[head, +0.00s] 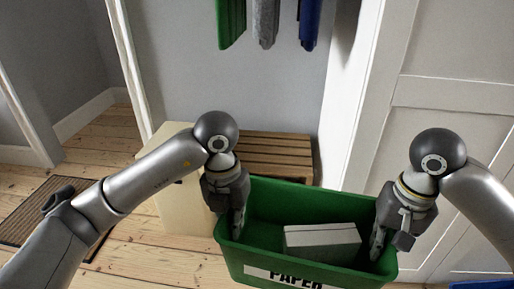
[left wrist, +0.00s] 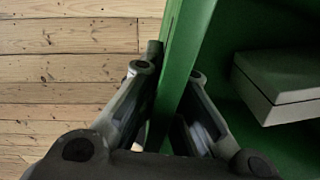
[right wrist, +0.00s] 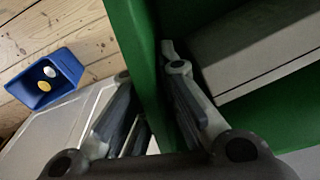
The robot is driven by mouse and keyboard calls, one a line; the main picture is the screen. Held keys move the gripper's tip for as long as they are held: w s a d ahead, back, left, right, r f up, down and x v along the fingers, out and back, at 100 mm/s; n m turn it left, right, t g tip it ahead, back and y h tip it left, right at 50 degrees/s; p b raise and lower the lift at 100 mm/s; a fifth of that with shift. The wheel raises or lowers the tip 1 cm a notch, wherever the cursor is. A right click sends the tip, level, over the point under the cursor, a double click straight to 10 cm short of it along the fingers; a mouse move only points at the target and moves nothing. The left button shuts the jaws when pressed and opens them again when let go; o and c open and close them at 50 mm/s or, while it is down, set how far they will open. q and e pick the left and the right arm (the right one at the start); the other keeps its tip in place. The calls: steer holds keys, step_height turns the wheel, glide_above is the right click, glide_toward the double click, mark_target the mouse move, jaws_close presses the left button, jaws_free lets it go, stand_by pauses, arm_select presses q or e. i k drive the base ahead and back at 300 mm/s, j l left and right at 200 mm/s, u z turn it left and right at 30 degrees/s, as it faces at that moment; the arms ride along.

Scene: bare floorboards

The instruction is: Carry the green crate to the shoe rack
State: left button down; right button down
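The green crate (head: 310,195), with a "PAPER" label on its near side, is at the bottom centre of the head view. A pale lidded box (head: 322,240) lies inside it. My left gripper (head: 238,228) is shut on the crate's left wall; the left wrist view shows one finger on each side of the green wall (left wrist: 182,60). My right gripper (head: 378,245) is shut on the right wall (right wrist: 138,45) in the same way. The slatted wooden shoe rack (head: 275,143) stands behind the crate, partly hidden by it and my left arm. The crate's underside is hidden.
A cream cabinet (head: 180,205) stands left of the rack. White panelled doors (head: 450,105) close off the right. Green, grey and blue garments (head: 265,20) hang above. A blue bin (right wrist: 48,78) is on the floor at right. A brown mat (head: 45,210) lies at left.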

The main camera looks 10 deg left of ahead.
mark_target(266, 152)
steer(key=j+z, duration=0.15)
steer(key=j, duration=0.65)
steer(key=k+j+z, duration=0.1)
steer(key=j, duration=0.7)
